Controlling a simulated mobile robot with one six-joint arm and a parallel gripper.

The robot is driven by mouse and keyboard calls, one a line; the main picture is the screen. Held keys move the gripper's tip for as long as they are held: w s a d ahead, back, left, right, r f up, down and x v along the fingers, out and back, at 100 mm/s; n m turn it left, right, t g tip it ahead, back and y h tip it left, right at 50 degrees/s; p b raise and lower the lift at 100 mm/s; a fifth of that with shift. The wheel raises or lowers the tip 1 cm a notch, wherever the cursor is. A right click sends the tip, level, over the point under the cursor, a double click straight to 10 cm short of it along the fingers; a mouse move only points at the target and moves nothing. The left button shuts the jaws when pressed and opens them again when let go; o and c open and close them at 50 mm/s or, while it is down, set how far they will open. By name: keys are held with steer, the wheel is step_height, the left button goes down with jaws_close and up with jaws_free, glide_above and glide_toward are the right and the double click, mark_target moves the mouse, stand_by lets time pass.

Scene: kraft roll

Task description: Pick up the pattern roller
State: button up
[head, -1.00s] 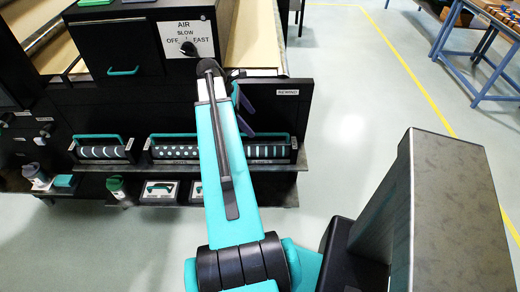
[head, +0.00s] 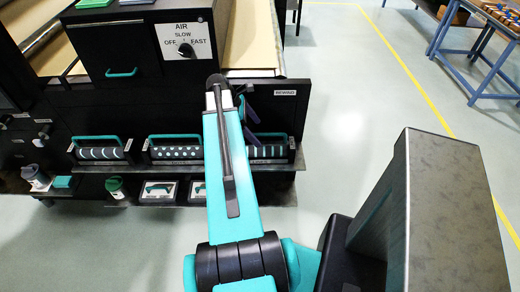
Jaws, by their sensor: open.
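Three pattern rollers lie side by side in a dark rack on the front of the machine. The left roller (head: 101,153) has slanted stripes, the middle roller (head: 176,152) has white dots, and the right roller (head: 268,152) has straight stripes. The left and middle rollers show teal handles; the right one is partly hidden by my arm. My gripper (head: 257,126) shows as dark purple fingers just right of my arm, in front of the machine and over the right roller in the picture. It is open and appears empty; my arm hides part of it.
An air knob (head: 186,49) and a REWIND plate (head: 285,93) are on the machine front. A lower shelf holds a green-topped bottle (head: 115,187), a teal block (head: 63,182) and picture cards (head: 158,191). Clear floor lies to the right, with a blue-legged table (head: 470,55) beyond.

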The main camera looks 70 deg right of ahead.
mark_target(265, 143)
steer(key=shift+x, duration=1.3)
steer(key=shift+p+x, duration=0.95)
steer(key=shift+x, duration=1.6)
steer(key=shift+d, duration=0.15)
steer(key=shift+f, duration=0.2)
steer(key=c, duration=2.2)
steer(key=shift+o, duration=0.2)
steer(key=shift+r, duration=0.2)
